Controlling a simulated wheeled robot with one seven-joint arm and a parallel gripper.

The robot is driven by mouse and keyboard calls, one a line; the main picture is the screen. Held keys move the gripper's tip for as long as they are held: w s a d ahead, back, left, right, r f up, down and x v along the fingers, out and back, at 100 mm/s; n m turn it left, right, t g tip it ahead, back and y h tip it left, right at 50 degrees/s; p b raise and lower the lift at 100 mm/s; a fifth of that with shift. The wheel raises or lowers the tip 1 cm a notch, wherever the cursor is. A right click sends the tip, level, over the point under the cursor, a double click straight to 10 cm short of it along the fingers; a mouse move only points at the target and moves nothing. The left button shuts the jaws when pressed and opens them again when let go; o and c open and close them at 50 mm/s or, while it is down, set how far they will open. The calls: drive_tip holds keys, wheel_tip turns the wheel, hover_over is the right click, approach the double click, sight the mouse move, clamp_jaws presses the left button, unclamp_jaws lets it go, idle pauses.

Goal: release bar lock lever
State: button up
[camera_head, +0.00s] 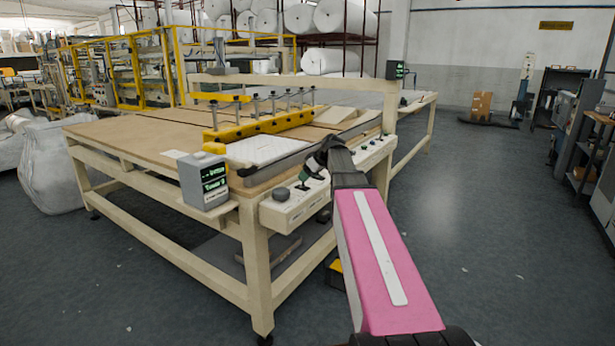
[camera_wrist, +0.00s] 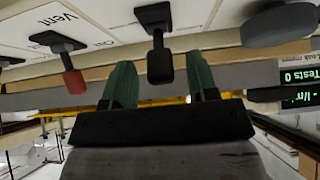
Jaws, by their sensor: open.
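A cream control panel (camera_head: 340,180) runs along the front edge of the table, with several levers and knobs. My gripper (camera_head: 305,180) is over the near part of this panel. In the wrist view my gripper (camera_wrist: 160,65) has its two green fingers apart, one on each side of a black lever (camera_wrist: 160,66). The fingers do not visibly pinch the lever, and its label cannot be read. A lever with a red tip (camera_wrist: 73,80), beside the word "Vent", is to the left, outside the fingers. The yellow bar (camera_head: 260,130) with several upright bolts lies across the table.
A round grey knob (camera_wrist: 278,25) sits right of the black lever. A small display box (camera_head: 204,180) stands at the table's near corner; its green screen text (camera_wrist: 300,75) shows in the wrist view.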

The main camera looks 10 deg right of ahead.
drive_tip(key=v, duration=1)
drive_tip(key=shift+r, duration=0.2)
drive_tip(key=shift+s+d, duration=0.1)
